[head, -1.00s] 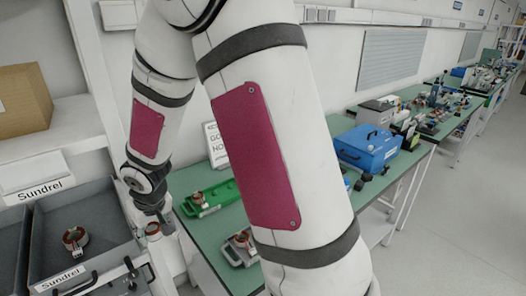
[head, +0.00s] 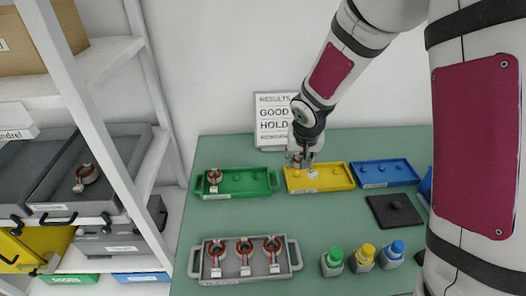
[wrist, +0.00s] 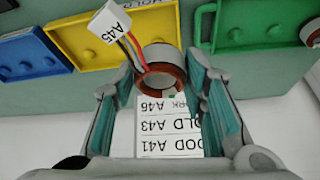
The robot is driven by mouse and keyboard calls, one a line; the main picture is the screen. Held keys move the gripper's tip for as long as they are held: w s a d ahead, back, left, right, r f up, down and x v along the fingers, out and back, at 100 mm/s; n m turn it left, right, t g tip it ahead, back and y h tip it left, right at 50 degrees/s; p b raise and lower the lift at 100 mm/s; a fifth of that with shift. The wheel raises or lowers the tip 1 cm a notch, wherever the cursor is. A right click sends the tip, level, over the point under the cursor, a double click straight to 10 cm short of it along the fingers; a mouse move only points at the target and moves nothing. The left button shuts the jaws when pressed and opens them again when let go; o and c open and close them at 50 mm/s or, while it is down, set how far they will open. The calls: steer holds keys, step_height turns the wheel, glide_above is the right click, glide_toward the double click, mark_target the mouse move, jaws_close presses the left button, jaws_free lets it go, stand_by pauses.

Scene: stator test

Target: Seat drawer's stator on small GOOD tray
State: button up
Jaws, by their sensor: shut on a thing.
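My gripper (head: 302,158) is shut on a stator, held in front of the sign and near the left end of the yellow tray (head: 328,182). In the wrist view the held stator (wrist: 160,60) is a copper-coloured ring with coloured wires and a white tag reading A45. The green tray (head: 228,190) is left of the yellow one and has a stator (head: 214,177) at its left end; its other posts are bare. The yellow tray reads HOLD in the wrist view. An open grey drawer (head: 60,195) at left holds another stator (head: 86,173).
A grey tray (head: 237,278) with three stators lies in front. A blue tray (head: 390,183) and dark pad (head: 395,211) are right. Green, yellow and blue-capped bottles (head: 362,257) stand near the front. The results sign (head: 272,120) stands behind. Shelves are left.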

steer(key=w+a+f+m, duration=0.2)
steer(key=w+a, duration=0.2)
steer(key=m+g+h, duration=0.1)
steer(key=m+h, duration=0.1)
steer(key=m, duration=0.1)
glide_above(258, 174)
steer(key=shift+s+a+f+b, duration=0.1)
steer(key=shift+a+f+b, duration=0.1)
steer(key=shift+f, duration=0.25)
steer(key=shift+s+a+f+b, duration=0.1)
steer(key=shift+f+b, duration=0.05)
steer(key=shift+f, duration=0.25)
steer(key=shift+f+b, duration=0.7)
steer(key=shift+f, duration=1.7)
steer(key=shift+f, duration=0.1)
steer(key=shift+f, duration=0.35)
steer(key=shift+f+b, duration=0.6)
steer(key=shift+f, duration=0.2)
steer(key=o, duration=1.1)
